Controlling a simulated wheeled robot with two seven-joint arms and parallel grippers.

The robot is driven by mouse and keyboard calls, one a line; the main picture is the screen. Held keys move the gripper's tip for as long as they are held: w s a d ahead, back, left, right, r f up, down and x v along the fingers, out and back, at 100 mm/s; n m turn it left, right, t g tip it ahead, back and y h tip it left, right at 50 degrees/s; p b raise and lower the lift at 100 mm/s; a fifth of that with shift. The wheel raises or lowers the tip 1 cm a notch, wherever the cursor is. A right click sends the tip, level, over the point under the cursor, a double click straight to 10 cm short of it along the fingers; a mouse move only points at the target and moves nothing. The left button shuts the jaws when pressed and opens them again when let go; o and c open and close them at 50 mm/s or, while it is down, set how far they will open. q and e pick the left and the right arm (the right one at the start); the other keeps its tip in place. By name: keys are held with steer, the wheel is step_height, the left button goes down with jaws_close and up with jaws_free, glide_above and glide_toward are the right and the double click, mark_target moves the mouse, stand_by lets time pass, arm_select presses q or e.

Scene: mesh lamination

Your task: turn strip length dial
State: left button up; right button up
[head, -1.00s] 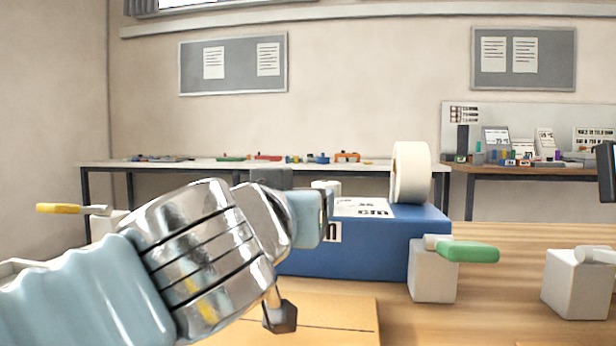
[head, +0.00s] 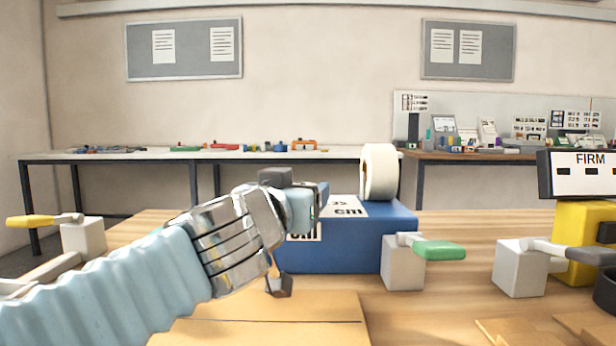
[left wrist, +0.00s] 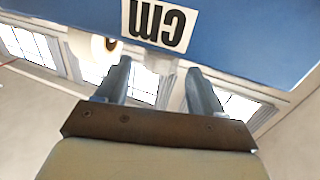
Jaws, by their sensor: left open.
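The blue box (head: 345,245) with white labels reading "cm" and a white tape roll (head: 379,172) stands on the wooden table. My left gripper (head: 302,206) is at the box's left end in the head view and hides part of it. In the left wrist view my left gripper (left wrist: 158,78) is open, its two fingers apart. A small pale knob (left wrist: 160,64), apparently the strip length dial, shows between the fingertips, below the "cm" label. I cannot tell whether the fingers touch it. The dial is mostly hidden behind my gripper in the head view. My right gripper is not in view.
A grey block with a green-handled lever (head: 438,250) stands right of the box, and another white block (head: 520,268) further right. A yellow device with a "FIRM" panel (head: 590,175) is at the right edge. A yellow-handled lever (head: 32,221) is at left. Brown sheets (head: 280,318) lie in front.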

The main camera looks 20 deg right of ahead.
arm_select(q)
steer(key=p+x, duration=0.1)
steer(key=x, duration=0.3)
steer(key=shift+w+d+r, duration=0.1)
steer(key=shift+w+d, duration=0.05)
steer(key=shift+w, duration=0.2)
steer(key=shift+w+d+p, duration=0.25)
steer(key=shift+w+p, duration=0.05)
steer(key=shift+w, duration=0.1)
